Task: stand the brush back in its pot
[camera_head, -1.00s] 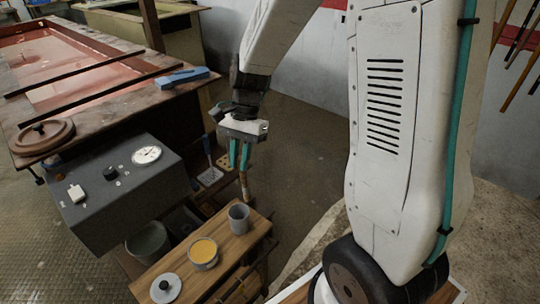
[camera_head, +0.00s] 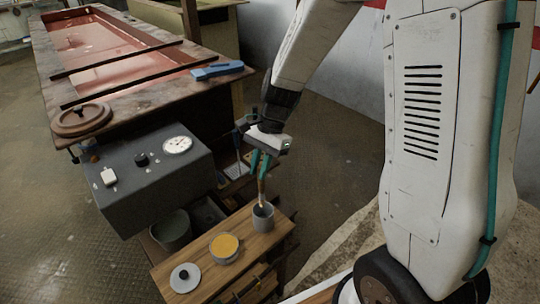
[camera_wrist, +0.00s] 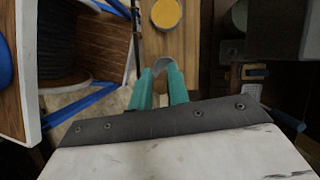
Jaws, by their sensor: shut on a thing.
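My gripper (camera_head: 260,165) has two teal fingers shut on the brush (camera_head: 261,190), which hangs roughly upright below them. The grey pot (camera_head: 263,218) stands on the small wooden shelf, directly below my gripper. The brush's lower end overlaps the pot's mouth in the head view; I cannot tell how deep inside it is. In the wrist view the fingers (camera_wrist: 158,88) point toward the pot's rim (camera_wrist: 166,61), which shows between them. The brush is not clear in that view.
On the wooden shelf (camera_head: 208,262) are a dish of yellow stuff (camera_head: 225,247) and a round lid with a black knob (camera_head: 184,277). A grey control box (camera_head: 150,180) with a dial stands to the left. A bucket (camera_head: 170,230) sits below it.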

